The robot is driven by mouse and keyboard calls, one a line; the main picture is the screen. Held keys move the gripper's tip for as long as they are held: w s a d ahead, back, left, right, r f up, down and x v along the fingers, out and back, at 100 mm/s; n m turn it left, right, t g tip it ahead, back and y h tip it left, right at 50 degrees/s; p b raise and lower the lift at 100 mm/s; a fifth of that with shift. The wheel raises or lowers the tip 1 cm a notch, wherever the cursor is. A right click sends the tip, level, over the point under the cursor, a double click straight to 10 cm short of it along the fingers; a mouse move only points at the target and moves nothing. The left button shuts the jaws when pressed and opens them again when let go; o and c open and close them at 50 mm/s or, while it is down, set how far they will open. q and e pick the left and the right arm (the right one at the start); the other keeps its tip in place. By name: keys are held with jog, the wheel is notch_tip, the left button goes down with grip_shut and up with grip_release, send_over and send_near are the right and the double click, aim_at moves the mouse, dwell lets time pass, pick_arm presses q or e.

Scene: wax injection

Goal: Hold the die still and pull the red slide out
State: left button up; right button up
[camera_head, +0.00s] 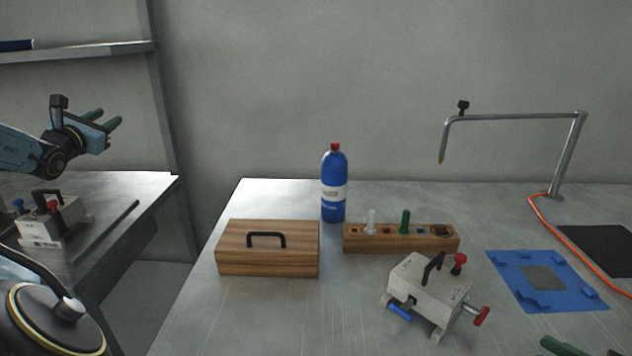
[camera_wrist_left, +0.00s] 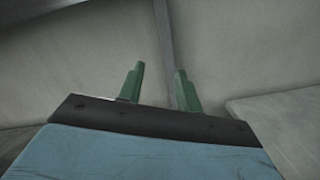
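The die (camera_head: 430,287) is a pale grey block with a black handle on top, standing on the metal table right of centre. The red slide (camera_head: 481,315) sticks out at its right side on a short rod. A red knob (camera_head: 459,261) stands on top and a blue peg (camera_head: 399,312) shows at the lower left. My left gripper (camera_head: 107,118) is raised at the far left, well away from the die. Its green fingers are apart and empty, also in the left wrist view (camera_wrist_left: 159,85). A green fingertip of my right gripper (camera_head: 562,346) shows at the bottom right edge; the rest is out of frame.
A wooden box (camera_head: 267,262), a blue bottle (camera_head: 334,189) and a wooden peg rack (camera_head: 400,241) stand behind and left of the die. A blue mat (camera_head: 512,279) lies to its right, near an orange cable (camera_head: 564,247). Another die (camera_head: 44,227) stands on the left table.

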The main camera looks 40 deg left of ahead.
pick_arm(q)
jog(key=w+d+r+n+t+y, duration=0.1)
jog(key=w+d+r+n+t, duration=0.2)
jog(key=w+d+r+n, duration=0.35)
jog(key=w+d+r+n+t, duration=0.2)
jog(key=w+d+r+n, duration=0.2)
jog(key=w+d+r, duration=0.55)
jog(key=w+d+r+m+t+h, duration=0.2)
jog(key=w+d+m+h, duration=0.6)
jog(key=h, duration=0.1)
jog(key=w+d+f+m+g+h, duration=0.2)
jog(key=w+d+f+m+h, duration=0.3)
jog(key=d, duration=0.3)
jog(key=w+d+f+m+g+h, duration=0.2)
jog(key=w+d+f+m+h, duration=0.1)
jog(key=w+d+m+h, duration=0.3)
jog(key=m+g+y, duration=0.7)
jog(key=m+g, duration=1.1)
jog(key=m, duration=1.3)
send_over(436, 258)
notch_tip(436, 258, down, 15)
notch_tip(436, 258, down, 13)
jog(key=shift+f, duration=0.1)
